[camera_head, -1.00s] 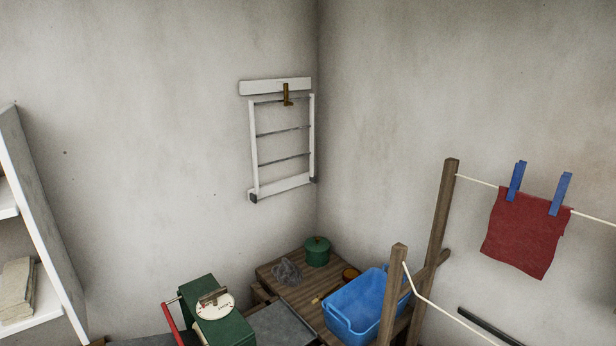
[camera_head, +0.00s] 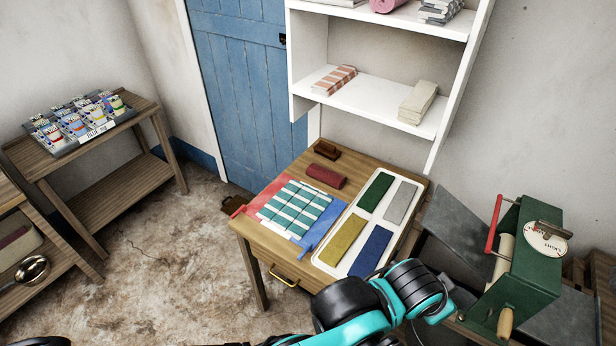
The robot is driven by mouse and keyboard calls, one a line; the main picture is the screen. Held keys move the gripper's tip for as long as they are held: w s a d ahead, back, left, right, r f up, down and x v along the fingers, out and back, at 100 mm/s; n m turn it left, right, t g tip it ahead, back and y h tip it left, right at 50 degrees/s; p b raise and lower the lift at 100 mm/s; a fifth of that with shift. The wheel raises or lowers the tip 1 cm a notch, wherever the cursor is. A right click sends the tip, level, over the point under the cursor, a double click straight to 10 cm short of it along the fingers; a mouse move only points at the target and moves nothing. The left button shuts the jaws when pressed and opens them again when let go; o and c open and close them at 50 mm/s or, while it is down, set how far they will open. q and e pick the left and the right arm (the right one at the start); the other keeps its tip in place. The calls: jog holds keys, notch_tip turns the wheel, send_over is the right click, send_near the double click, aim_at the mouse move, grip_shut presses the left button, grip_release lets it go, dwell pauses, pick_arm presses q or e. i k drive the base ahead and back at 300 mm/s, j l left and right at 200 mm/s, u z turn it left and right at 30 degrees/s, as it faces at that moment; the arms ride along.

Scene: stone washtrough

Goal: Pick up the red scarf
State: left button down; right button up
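A dark red folded or rolled cloth (camera_head: 326,176) lies at the back of the wooden table (camera_head: 262,243), near the wall. It is the item that looks most like the red scarf, and nothing touches it. A green-and-white checked cloth (camera_head: 295,208) lies in front of it, over a red strip (camera_head: 262,196) and a blue strip (camera_head: 322,232). A white tray (camera_head: 345,212) beside it holds folded green, grey, yellow and blue cloths. My teal and black arm crosses the bottom of the view, in front of the table. No fingertips of either gripper show.
A small brown item (camera_head: 327,149) lies behind the red cloth. A white shelf (camera_head: 380,100) hangs above the table's back. A green wringer (camera_head: 530,262) with a red lever stands at the right. A wooden rack (camera_head: 110,190) stands left, with open floor between.

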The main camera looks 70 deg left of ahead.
aim_at(336, 180)
jog(key=u, duration=2)
jog(key=i+j+z, duration=0.1)
jog(key=z, duration=0.3)
jog(key=j+z, duration=0.1)
jog(key=z, duration=0.25)
jog(key=i+j+z, duration=0.1)
jog(key=z, duration=0.3)
jog(key=j+z, duration=0.35)
jog(key=j, duration=0.2)
